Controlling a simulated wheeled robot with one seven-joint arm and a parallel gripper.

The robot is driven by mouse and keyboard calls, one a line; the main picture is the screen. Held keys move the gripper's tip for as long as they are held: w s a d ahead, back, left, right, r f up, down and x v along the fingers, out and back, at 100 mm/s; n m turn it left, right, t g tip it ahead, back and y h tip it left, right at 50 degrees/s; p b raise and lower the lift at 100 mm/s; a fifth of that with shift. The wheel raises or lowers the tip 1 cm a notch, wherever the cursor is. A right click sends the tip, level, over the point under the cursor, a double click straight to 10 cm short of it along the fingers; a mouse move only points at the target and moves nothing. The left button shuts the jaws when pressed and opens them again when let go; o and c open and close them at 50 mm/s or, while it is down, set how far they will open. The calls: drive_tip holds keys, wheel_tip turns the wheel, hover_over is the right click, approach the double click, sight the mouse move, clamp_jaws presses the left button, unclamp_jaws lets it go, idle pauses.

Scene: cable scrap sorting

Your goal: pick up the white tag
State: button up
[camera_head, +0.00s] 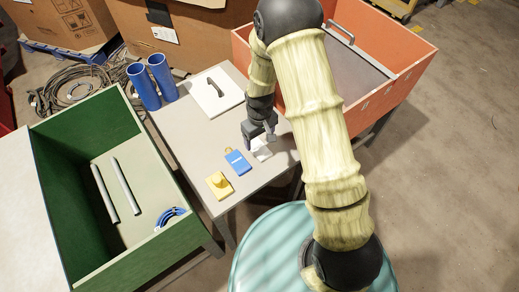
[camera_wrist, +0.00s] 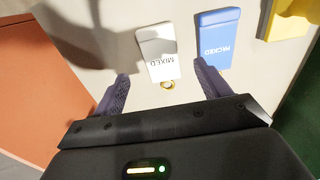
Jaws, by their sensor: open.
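The white tag (camera_head: 262,150) lies on the light table, partly hidden by my gripper in the head view. In the wrist view the white tag (camera_wrist: 159,54) lies flat with the printed word "MIXED" and a brass ring at its near end. My gripper (camera_head: 262,133) is above the table close to the tag. In the wrist view my gripper (camera_wrist: 160,84) is open, its two dark fingers apart, with the tag's ring end between and just beyond the fingertips. Nothing is between the fingers in contact.
A green bin (camera_head: 87,119) flanks the table left, an orange bin (camera_head: 405,84) right.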

sight(260, 149)
drive_tip(key=shift+f, duration=0.2)
drive_tip(key=shift+f, duration=2.6)
drive_tip(key=c, duration=1)
